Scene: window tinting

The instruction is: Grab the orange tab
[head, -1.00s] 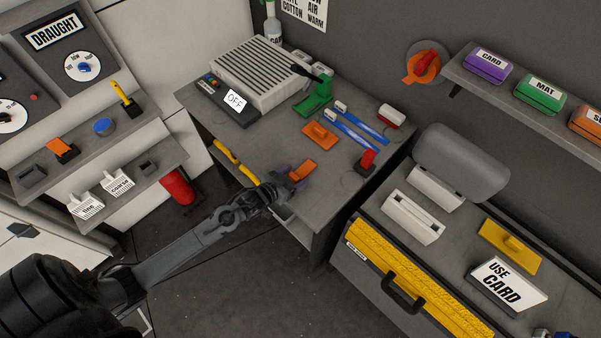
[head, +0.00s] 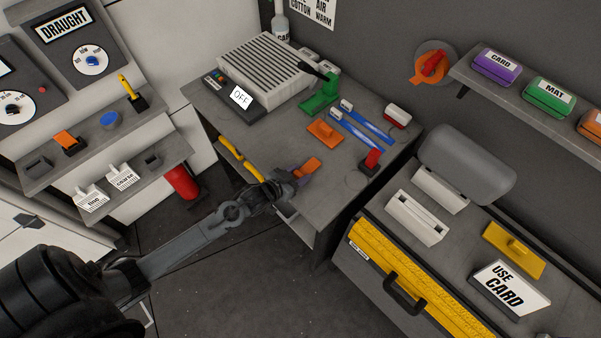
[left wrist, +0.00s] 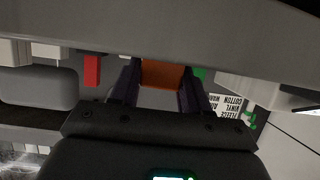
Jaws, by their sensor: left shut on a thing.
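The orange tab (head: 308,166) is a small flat orange piece at the front edge of the grey workbench (head: 335,195) in the head view. My left gripper (head: 298,178) reaches it from the front left and is shut on its near end. In the left wrist view the orange tab (left wrist: 162,75) sits between the two dark fingers of my left gripper (left wrist: 160,92). The fingers hide part of it in the head view. I cannot tell whether it is clear of the bench top. My right gripper is in neither view.
An orange tool with a raised grip (head: 325,132), blue strips (head: 362,129), a red block (head: 371,160) and a green stand (head: 320,95) lie behind on the bench. A yellow handle (head: 240,157) runs along its front. A side counter (head: 455,235) stands right.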

